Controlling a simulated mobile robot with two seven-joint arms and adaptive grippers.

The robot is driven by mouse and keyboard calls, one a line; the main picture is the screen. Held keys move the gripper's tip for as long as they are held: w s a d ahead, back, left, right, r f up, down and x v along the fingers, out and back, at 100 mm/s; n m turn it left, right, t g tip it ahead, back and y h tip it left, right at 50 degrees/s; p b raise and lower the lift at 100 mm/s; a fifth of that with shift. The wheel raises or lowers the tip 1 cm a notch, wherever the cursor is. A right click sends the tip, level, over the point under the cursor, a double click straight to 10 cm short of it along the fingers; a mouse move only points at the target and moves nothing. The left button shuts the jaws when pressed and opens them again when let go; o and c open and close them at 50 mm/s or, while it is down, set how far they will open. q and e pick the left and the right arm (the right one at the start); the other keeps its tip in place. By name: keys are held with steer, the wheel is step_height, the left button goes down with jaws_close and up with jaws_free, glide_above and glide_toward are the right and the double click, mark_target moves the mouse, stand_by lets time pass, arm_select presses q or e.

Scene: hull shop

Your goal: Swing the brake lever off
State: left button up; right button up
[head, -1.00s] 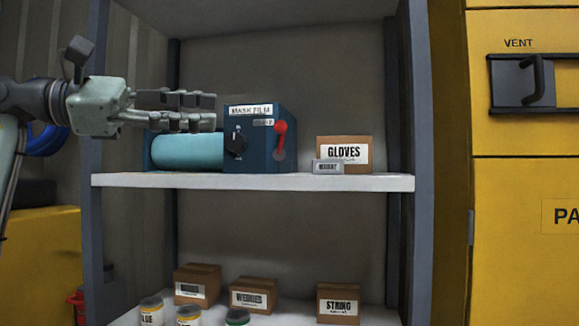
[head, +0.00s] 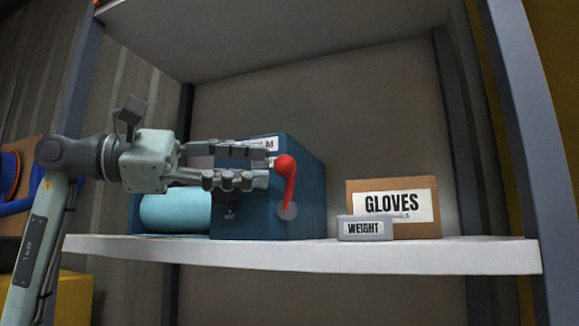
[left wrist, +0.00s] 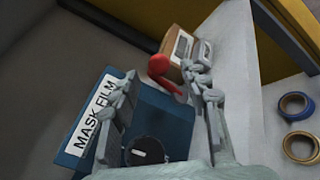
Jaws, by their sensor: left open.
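The brake lever (head: 288,184) is red with a round knob on top and stands up from a grey pivot on the front of the blue mask film dispenser (head: 308,196). In the left wrist view the red lever (left wrist: 163,72) shows ahead, between the fingertips. A roll of light blue film (head: 175,210) lies at the dispenser's left. My left gripper (head: 268,165) is open in front of the dispenser, its fingertips just left of the lever. It covers part of the labels and the black knob (left wrist: 147,150). My right gripper is not in view.
The dispenser stands on a white shelf (head: 300,256) between grey posts. A grey weight block (head: 365,228) and a gloves box (head: 412,205) stand to its right.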

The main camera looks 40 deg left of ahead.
mark_target(287, 169)
arm_select(q)
steer(key=shift+p+x, duration=0.3)
steer(key=shift+x, duration=2.4)
steer(key=c, duration=0.9)
steer(key=shift+d+f, duration=0.15)
jaws_close()
